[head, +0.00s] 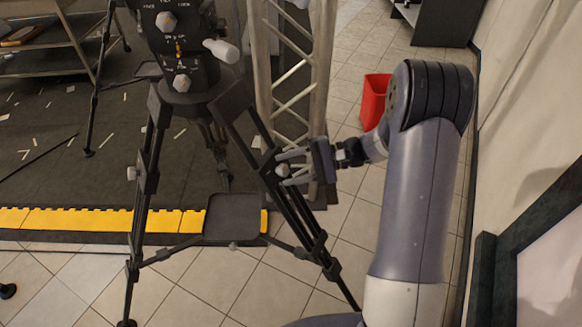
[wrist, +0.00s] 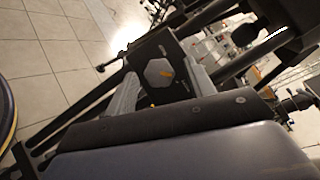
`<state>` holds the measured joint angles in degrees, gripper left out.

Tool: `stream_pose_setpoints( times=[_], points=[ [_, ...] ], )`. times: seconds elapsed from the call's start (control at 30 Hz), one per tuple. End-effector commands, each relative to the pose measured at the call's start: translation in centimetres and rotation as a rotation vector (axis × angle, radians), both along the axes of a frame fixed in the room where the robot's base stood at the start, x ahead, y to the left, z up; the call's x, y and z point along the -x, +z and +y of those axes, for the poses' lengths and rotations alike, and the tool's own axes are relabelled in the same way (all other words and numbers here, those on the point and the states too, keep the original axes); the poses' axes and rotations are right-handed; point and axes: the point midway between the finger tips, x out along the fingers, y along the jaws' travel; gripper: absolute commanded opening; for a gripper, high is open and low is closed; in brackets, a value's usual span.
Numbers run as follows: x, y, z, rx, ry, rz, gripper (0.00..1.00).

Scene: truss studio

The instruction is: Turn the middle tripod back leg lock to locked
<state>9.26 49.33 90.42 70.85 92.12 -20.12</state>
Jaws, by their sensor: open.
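A black tripod (head: 190,98) stands in the middle of the head view, its head carrying grey knobs and a grey handle. A pale grey lock knob (head: 282,170) sits on its right-hand leg. My gripper (head: 287,168) is at that leg, coming from the right, with its fingers on either side of the knob. In the wrist view the hexagonal lock knob (wrist: 158,72) shows on a dark block between my two open grey fingers, with small orange marks near it. I cannot tell whether the fingers touch it. Another pale knob (head: 131,173) is on the left leg.
A metal truss (head: 300,75) stands close behind the tripod's right leg. A red bin (head: 375,100) is on the tiles behind my arm. A dark plate (head: 232,217) hangs between the legs. A yellow-edged dark mat (head: 70,218) lies at left; a wall (head: 520,110) closes the right.

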Motion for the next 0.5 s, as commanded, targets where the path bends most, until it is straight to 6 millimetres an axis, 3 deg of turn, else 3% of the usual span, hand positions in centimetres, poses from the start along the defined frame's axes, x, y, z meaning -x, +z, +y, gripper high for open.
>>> stream_pose_setpoints(
  times=[0.27,0.5],
  points=[
    [-0.2,0.1,-0.9,0.0,-0.001,-0.001,0.51],
    [-0.7,0.9,-5.5,0.002,-0.005,-0.002,0.51]
  ],
)
